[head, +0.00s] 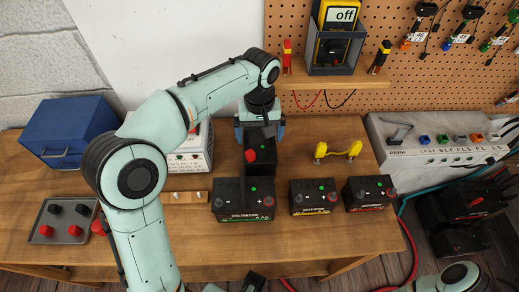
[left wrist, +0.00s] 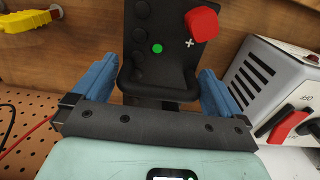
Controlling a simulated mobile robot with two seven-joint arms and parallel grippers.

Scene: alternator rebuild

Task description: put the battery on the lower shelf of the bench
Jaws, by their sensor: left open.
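A black battery (head: 262,155) with a red terminal and a green dot stands at the back middle of the bench (head: 330,252). My left gripper (head: 260,134) is directly over it, pointing down, with its blue fingers apart at either side. In the left wrist view this battery (left wrist: 170,50) lies between the open fingers (left wrist: 157,72); I cannot tell whether they touch it. The lower shelf is hidden under the bench top. My right gripper is out of view.
A white tester box (head: 196,155) stands just left of the gripper, and a yellow handle (head: 338,151) lies to its right. A blue toolbox (head: 68,132) and a tray (head: 42,236) of caps are at left. A shelf (head: 350,82) with a meter hangs behind.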

